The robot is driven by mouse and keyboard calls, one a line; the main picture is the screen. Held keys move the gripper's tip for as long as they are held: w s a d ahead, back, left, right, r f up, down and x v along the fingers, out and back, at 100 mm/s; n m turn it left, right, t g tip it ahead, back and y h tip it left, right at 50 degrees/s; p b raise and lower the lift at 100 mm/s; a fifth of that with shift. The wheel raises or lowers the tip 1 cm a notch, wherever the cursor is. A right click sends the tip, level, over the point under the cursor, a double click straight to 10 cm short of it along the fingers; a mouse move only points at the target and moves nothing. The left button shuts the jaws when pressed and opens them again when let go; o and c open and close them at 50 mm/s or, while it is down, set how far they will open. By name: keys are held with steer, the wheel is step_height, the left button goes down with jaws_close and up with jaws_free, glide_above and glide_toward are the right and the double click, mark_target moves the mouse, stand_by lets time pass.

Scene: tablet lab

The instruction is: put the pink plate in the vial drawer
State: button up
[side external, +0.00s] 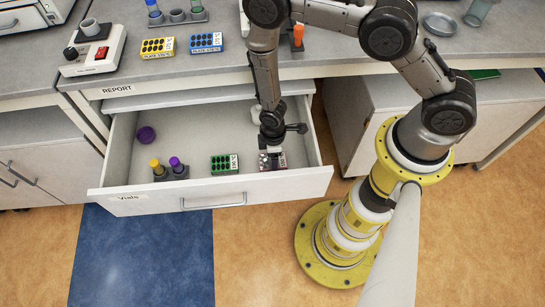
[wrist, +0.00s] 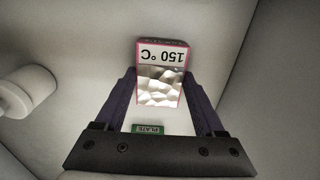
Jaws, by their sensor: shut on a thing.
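The pink plate (side external: 280,161) is a small block with a pink edge, inside the right front part of the open vial drawer (side external: 265,188). My gripper (side external: 271,148) reaches down into the drawer and is shut on the pink plate. In the wrist view, the pink plate (wrist: 160,82) sits between the two fingers of my gripper (wrist: 160,90), with its "150 °C" label upside down. The fingers and wrist hide part of the plate in the side view. I cannot tell whether it touches the drawer floor.
In the drawer, a green plate (side external: 224,164) lies left of my gripper. A rack (side external: 171,173) with yellow- and purple-capped vials and a purple round thing (side external: 146,134) are further left. Yellow (side external: 158,47) and blue (side external: 206,42) plates lie on the bench above. The drawer's back middle is clear.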

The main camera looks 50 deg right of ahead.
steer(key=shift+f, duration=0.1)
steer(key=o, duration=1.3)
steer(key=shift+f, duration=0.1)
steer(key=d+r+m+t, duration=0.1)
steer(key=d+r+m, duration=0.1)
steer(key=r, duration=1.5)
steer(key=d+r+m+t, duration=0.2)
steer(key=d+r, duration=0.1)
steer(key=r, duration=1.4)
steer(key=s+d+r+m+t, duration=0.1)
steer(key=s+r, duration=0.3)
steer(key=s, duration=0.1)
steer(key=s+d+r+m, duration=0.2)
steer(key=s+r, duration=0.3)
steer(key=s+d+r+m+t, duration=0.1)
steer(key=s+d+r+m, duration=0.1)
steer(key=s+r, duration=0.2)
steer(key=shift+s+d+r+t, duration=0.15)
steer(key=shift+s+t, duration=0.15)
steer(key=shift+s, duration=0.25)
